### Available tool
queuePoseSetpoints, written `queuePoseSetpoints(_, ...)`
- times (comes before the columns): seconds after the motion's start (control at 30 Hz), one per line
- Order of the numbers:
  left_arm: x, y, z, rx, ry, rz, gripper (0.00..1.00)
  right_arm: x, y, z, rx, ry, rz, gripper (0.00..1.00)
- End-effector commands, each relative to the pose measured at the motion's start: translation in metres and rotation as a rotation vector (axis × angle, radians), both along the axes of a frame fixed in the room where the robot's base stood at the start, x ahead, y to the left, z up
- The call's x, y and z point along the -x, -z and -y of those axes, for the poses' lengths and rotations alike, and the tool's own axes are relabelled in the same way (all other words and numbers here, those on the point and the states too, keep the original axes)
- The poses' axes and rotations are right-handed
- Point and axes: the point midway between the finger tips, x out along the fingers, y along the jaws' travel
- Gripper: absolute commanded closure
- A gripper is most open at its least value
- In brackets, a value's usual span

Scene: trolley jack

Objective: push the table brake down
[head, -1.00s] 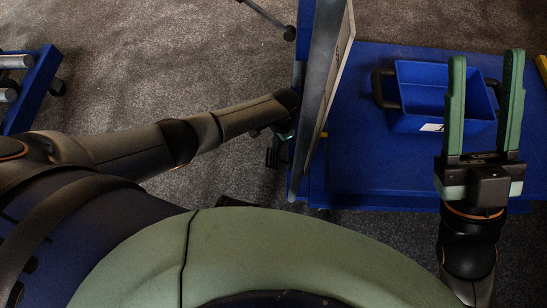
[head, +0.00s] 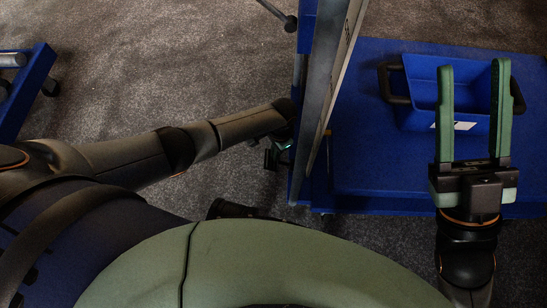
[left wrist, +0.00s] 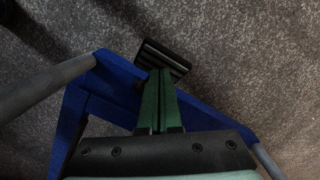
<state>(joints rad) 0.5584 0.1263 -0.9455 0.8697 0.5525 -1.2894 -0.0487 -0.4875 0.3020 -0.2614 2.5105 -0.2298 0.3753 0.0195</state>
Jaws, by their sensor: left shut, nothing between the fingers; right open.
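The table brake is a ribbed black pedal (left wrist: 165,57) at the end of the blue table frame in the left wrist view. In the head view a small part of it shows (head: 271,159) beside the blue table edge. My left gripper (left wrist: 160,72) is shut and empty, its green fingertips at the pedal's near edge and overlapping it in the picture. I cannot tell whether they touch. In the head view the left gripper is mostly hidden by its own wrist. My right gripper (head: 473,66) is open and empty, above a blue bin.
The blue bin (head: 418,82) with black handles sits on a blue platform (head: 375,150) at right. A tall grey upright panel (head: 322,85) stands close beside my left wrist. Another blue frame (head: 30,90) stands at far left. Grey carpet (head: 170,60) lies clear between.

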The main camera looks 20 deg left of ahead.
Motion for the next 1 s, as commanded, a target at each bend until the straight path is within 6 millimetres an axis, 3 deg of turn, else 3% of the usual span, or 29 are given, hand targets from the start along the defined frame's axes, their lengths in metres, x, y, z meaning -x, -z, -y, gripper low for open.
queuePoseSetpoints(0.07, 0.001, 0.017, 0.001, 0.001, 0.000, -0.002, 1.00, 0.000, 0.013, 0.000, -0.001, -0.001, 0.000, 0.50)
queuePoseSetpoints(0.33, 0.001, 0.034, 0.001, 0.002, 0.001, -0.001, 1.00, 0.000, 0.011, 0.000, 0.000, 0.000, -0.001, 0.50)
queuePoseSetpoints(0.77, 0.000, 0.034, 0.002, 0.002, 0.002, -0.001, 1.00, 0.000, 0.011, 0.000, 0.007, -0.003, 0.000, 0.50)
queuePoseSetpoints(1.0, -0.018, 0.026, 0.016, 0.001, -0.001, -0.001, 1.00, 0.001, 0.011, -0.001, 0.010, -0.004, 0.000, 0.50)
